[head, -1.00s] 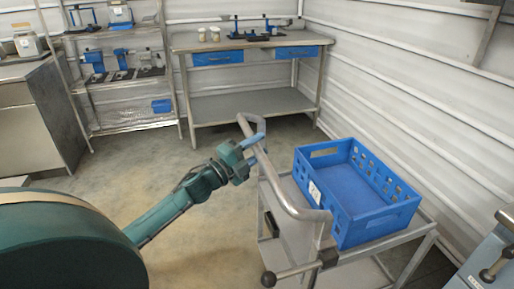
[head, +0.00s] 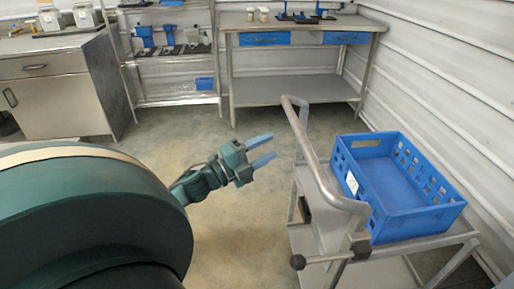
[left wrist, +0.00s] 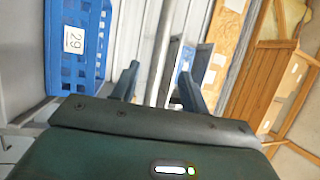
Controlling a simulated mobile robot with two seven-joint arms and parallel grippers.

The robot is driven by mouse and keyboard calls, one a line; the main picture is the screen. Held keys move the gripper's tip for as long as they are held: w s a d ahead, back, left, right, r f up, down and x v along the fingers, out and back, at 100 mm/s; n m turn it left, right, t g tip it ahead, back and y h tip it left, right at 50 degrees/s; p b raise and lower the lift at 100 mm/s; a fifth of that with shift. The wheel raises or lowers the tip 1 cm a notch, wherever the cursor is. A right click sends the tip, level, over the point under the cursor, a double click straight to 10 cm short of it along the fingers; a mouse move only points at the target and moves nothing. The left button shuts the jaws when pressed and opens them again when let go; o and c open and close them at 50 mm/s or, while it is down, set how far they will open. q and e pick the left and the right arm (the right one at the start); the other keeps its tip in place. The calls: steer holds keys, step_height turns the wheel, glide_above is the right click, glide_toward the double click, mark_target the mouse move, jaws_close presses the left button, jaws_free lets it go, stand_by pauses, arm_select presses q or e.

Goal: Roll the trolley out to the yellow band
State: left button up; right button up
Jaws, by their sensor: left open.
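The trolley (head: 318,215) stands right of centre in the head view, a grey metal cart with a curved handle bar (head: 318,165) on its near left side. A blue crate (head: 400,215) sits on its top. My left gripper (head: 268,150) is open and empty, to the left of the handle bar and apart from it, with its blue fingers pointing toward it. In the left wrist view the open fingers (left wrist: 157,88) show with the bar (left wrist: 160,50) beyond, between them in the picture. The crate (left wrist: 75,82) with a label 29 shows at left. The yellow band and my right gripper are not in view.
A workbench (head: 290,88) with blue drawers stands at the back wall. A shelf rack (head: 170,100) and a metal cabinet (head: 65,95) stand to its left. The white wall runs close along the trolley's right. Bare floor (head: 235,230) lies left of the trolley.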

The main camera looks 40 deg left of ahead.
arm_select(q)
steer(key=shift+v, duration=1.15)
